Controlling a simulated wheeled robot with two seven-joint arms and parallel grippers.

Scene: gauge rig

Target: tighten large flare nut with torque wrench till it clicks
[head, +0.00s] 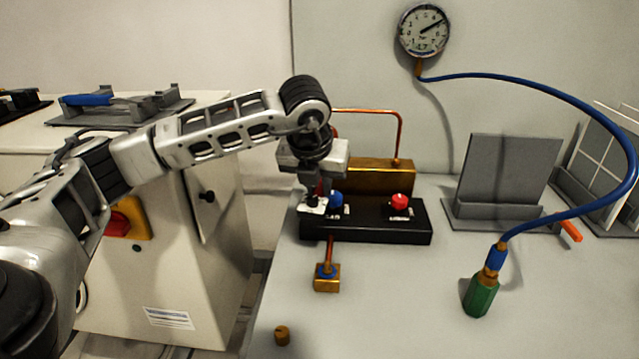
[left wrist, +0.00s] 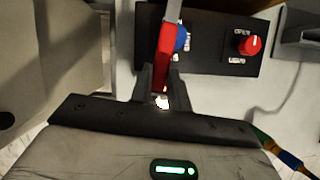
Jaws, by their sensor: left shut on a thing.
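My left gripper (head: 315,198) is over the left end of the black block with knobs (head: 365,232). In the left wrist view its fingers (left wrist: 160,88) are shut on a red-handled tool (left wrist: 164,58) with a grey shaft. I cannot tell whether this is the torque wrench. In the head view the gripper mostly hides it. Copper tubes run to a long brass block (head: 380,174) behind and to a small brass block (head: 327,283) with a blue part in front. I cannot make out which part is the large flare nut. My right gripper is not in view.
The black block carries a blue knob (head: 336,198) and a red knob (head: 401,202). A dial gauge (head: 424,30) joins a blue hose (head: 560,95) to a green fitting (head: 481,298). A brass cap (head: 282,335) lies in front. A blue-handled tool (head: 88,99) rests at left.

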